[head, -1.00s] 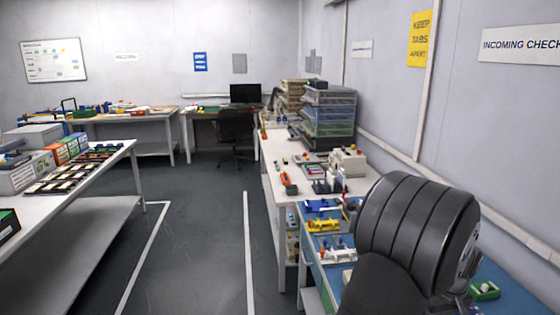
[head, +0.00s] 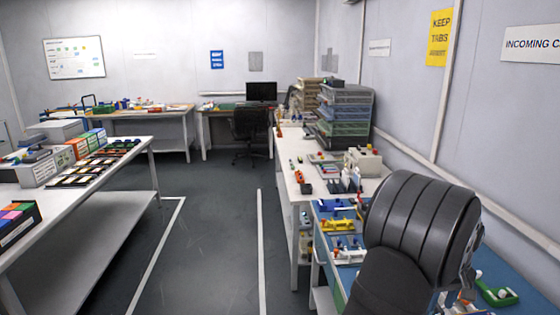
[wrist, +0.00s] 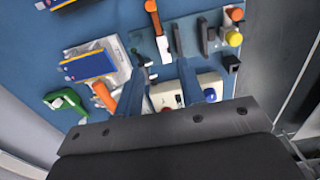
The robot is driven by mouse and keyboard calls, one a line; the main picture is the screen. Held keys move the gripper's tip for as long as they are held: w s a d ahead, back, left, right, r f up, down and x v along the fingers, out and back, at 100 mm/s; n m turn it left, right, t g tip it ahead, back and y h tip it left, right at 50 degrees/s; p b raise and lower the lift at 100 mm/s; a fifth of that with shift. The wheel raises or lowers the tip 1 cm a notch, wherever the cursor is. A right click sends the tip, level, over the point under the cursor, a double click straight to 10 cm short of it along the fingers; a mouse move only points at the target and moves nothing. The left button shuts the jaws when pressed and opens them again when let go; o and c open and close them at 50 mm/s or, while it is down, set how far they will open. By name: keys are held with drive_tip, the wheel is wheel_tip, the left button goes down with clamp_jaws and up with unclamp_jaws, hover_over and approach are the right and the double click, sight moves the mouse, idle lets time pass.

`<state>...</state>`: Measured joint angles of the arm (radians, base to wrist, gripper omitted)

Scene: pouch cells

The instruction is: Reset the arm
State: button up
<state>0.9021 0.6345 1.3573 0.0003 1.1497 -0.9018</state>
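My gripper (wrist: 160,82) shows in the wrist view with its two fingers apart and nothing seen between them that it holds. It points at a blue bench top (wrist: 45,22) crowded with fixtures and tools. In the head view my dark arm stands at the lower right over the blue bench (head: 515,262), and it hides the gripper's fingers.
A white bench (head: 290,180) with drawers (head: 345,110) stands beyond. The floor (head: 215,220) is clear.

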wheel_tip(320, 180, up, 8)
drive_tip(key=w+n, duration=0.1)
drive_tip(key=n, duration=1.1)
drive_tip(key=shift+f+n, duration=0.2)
drive_tip(key=shift+n, duration=0.1)
